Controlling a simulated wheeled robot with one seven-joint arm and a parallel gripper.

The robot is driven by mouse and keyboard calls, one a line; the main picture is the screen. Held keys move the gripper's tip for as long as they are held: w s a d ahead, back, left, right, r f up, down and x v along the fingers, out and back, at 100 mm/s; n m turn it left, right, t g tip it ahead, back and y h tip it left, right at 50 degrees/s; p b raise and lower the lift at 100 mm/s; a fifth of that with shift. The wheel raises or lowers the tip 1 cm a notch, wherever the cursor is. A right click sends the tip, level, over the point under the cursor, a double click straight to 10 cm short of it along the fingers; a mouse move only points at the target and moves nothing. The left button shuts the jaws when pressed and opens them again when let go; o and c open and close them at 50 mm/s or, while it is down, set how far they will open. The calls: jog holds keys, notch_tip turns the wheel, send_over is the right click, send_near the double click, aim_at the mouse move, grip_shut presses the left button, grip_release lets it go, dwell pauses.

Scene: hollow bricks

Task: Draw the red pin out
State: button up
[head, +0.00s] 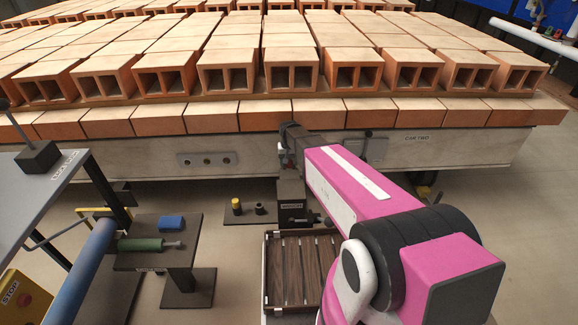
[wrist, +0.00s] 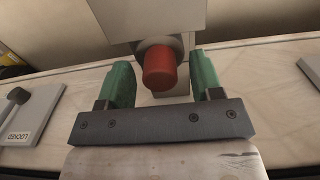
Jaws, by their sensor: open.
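The red pin (wrist: 160,70) shows in the wrist view as a short red cylinder with a rounded end. It sticks out of a grey round collar (wrist: 160,46) below a pale grey block (wrist: 150,14). My gripper (wrist: 161,62) is open, with one green finger on each side of the pin. Gaps show between the pin and both fingers, so I see no contact. In the head view my pink arm reaches to the pale side beam of the brick car, and the pin cannot be made out there.
The beam (head: 225,159) carries rows of hollow orange bricks (head: 290,70). A slatted tray (head: 306,275), a low stand with a green cylinder (head: 140,244) and a blue block (head: 172,222) are below.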

jog(key=c, duration=0.9)
jog(key=shift+c, duration=0.2)
jog(key=shift+r, duration=3.05)
notch_tip(320, 180, up, 5)
jog(key=shift+f, duration=0.15)
jog(key=s+d+r, duration=0.1)
jog(key=s+r, duration=0.1)
jog(key=s, duration=0.4)
dwell(0.3)
